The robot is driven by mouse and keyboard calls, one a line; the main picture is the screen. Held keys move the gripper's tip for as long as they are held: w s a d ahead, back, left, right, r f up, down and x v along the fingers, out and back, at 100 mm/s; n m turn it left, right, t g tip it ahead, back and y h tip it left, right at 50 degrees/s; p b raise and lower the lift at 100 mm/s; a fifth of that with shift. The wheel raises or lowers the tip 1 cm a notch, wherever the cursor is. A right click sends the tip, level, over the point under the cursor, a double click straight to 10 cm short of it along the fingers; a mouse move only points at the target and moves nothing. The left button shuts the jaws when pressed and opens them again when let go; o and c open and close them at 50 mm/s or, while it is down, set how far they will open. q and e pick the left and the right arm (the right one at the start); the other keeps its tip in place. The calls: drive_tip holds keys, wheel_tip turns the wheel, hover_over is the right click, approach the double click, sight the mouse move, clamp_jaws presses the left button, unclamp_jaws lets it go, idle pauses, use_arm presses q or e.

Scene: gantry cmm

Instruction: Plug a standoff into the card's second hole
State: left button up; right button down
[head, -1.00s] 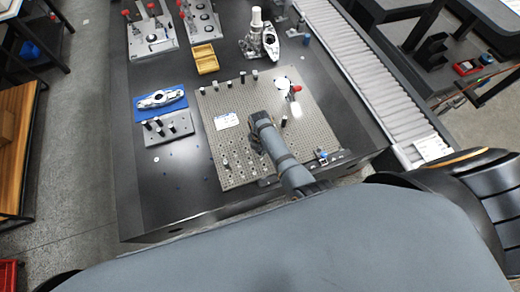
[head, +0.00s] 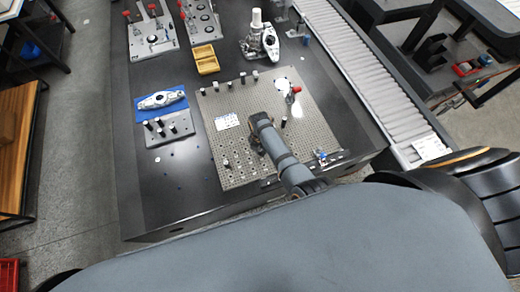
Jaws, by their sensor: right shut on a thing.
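The card (head: 227,122), a small white sheet with faint print, lies flat on the perforated plate (head: 240,148); its holes are too small to make out. Several dark standoffs stand on the grey block (head: 182,138) left of the plate, and more stand along the plate's far side, one of them a light-topped standoff (head: 243,76). My right gripper (head: 256,146) is low over the plate, to the right of and nearer than the card. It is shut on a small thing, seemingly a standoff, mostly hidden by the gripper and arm. My left gripper is out of view.
A blue tray (head: 180,109) with a metal part lies left of the plate. A yellow bin (head: 206,59) stands behind it. A red-tipped clamp (head: 296,90) stands at the plate's right. A roller conveyor (head: 350,75) runs along the right. The dark table is clear at front left.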

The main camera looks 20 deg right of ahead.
drive_tip(key=shift+f+b, duration=0.4)
drive_tip(key=shift+f, duration=0.45)
idle(1.1)
drive_tip(key=c, duration=1.1)
unclamp_jaws()
drive_tip(key=shift+c, duration=0.2)
